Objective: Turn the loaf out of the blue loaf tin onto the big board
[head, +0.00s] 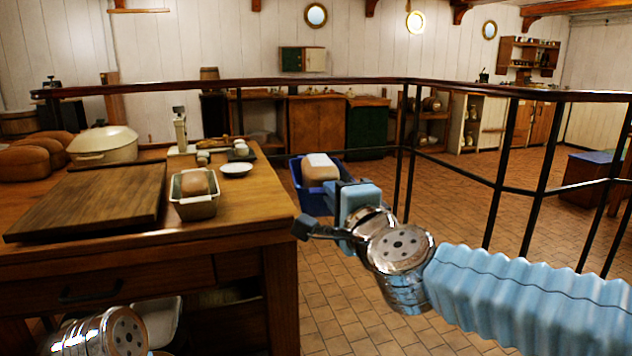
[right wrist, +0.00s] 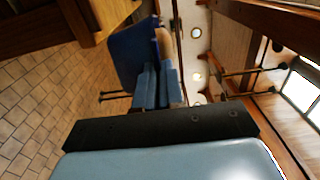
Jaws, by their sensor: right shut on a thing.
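The blue loaf tin (head: 310,198) is in the air past the table's right end, roughly upright, with a pale-topped brown loaf (head: 320,170) in it. My right gripper (head: 341,192) is shut on the tin's near right side. In the right wrist view the blue fingers (right wrist: 158,85) meet the blue tin (right wrist: 130,48), and the loaf (right wrist: 163,45) shows beside its wall. The big board (head: 95,200), dark wood, lies flat and bare on the table's left part. My left gripper is out of view; only part of my left arm shows at bottom left.
A pale green tin (head: 197,209) with another loaf stands on the table (head: 235,212), right of the board. Behind are a cream pot (head: 102,146), brown loaves (head: 25,162), a scale (head: 181,135) and a white saucer (head: 236,170). A dark railing (head: 300,82) runs beyond.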

